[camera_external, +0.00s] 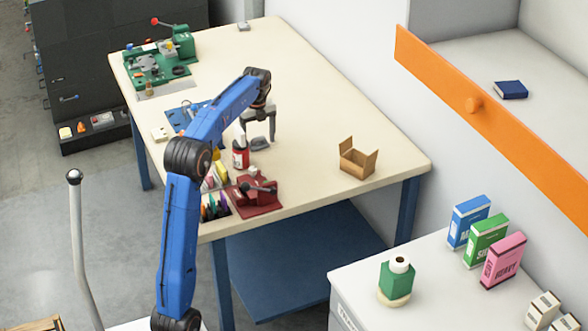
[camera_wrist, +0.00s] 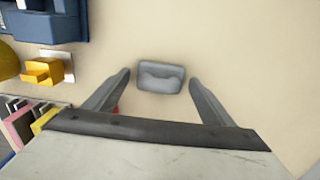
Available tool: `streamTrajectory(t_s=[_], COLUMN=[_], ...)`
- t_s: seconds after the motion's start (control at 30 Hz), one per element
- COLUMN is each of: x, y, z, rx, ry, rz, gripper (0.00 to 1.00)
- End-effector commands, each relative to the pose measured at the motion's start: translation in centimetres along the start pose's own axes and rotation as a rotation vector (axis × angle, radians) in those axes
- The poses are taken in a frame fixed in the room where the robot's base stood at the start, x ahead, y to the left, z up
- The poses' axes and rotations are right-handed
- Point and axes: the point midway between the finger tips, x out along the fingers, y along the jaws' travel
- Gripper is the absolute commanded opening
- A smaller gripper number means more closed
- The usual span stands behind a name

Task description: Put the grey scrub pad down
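A small grey pad, which looks like the grey scrub pad, lies on the cream table top (camera_external: 310,110) below my gripper (camera_external: 259,122) in the external view. In the wrist view the grey pad (camera_wrist: 160,77) shows between and just beyond my fingertips (camera_wrist: 159,77), with a clear gap on each side. The fingers are spread apart and hold nothing. My gripper points down over the table, and the pad appears to rest flat on it.
A red bottle (camera_external: 240,157) stands close by, with a dark red vise-like device (camera_external: 257,195) nearer the front edge. An open cardboard box (camera_external: 357,160) is to the right. A green workstation (camera_external: 158,65) is at the far left. The table's back right is clear.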

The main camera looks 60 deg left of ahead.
Motion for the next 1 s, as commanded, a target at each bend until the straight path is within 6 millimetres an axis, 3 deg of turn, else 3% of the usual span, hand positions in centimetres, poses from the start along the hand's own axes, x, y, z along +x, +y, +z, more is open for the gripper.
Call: streamTrajectory(t_s=[0.37,0.8,1.0], x=[-1.1,-9.1,-11.4], y=[0.0,-0.1,-0.1], z=[0.0,0.1,0.1], rx=[0.000,0.000,0.000], ry=[-0.001,-0.002,-0.001], rz=[-0.001,-0.002,-0.001], gripper=[0.77,0.77,0.77])
